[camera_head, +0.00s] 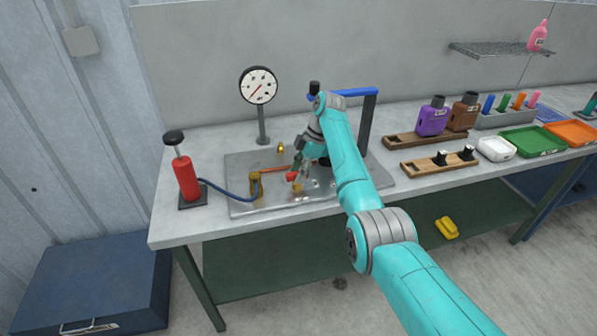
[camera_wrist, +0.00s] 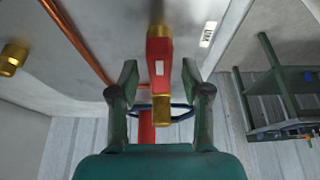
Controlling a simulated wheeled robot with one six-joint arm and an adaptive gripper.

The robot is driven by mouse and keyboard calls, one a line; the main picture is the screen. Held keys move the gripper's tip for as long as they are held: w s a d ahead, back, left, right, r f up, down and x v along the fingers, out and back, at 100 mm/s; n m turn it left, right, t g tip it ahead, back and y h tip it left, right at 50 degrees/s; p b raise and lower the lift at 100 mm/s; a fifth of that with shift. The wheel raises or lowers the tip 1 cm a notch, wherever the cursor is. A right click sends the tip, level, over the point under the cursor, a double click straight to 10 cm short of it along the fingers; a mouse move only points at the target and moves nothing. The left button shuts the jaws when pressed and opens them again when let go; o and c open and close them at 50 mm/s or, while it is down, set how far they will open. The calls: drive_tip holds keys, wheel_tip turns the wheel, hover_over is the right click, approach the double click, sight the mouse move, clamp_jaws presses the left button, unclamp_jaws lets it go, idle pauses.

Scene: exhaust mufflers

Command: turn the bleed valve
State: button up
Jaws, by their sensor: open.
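My gripper (camera_wrist: 160,76) is open, with one finger on each side of the lever. A gap shows between the lever and each finger. In the head view my gripper (camera_head: 299,168) is low over the plate, and its fingertips are hard to make out.
A red hand pump (camera_head: 186,178) with a blue hose stands at the left. A dial gauge (camera_head: 259,86) stands behind the steel plate (camera_head: 240,208). A blue-topped frame (camera_head: 368,120) rises behind my arm. Wooden racks (camera_head: 425,138) and trays (camera_head: 532,142) lie at the right.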

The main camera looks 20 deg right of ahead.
drive_tip(key=v, duration=1.2)
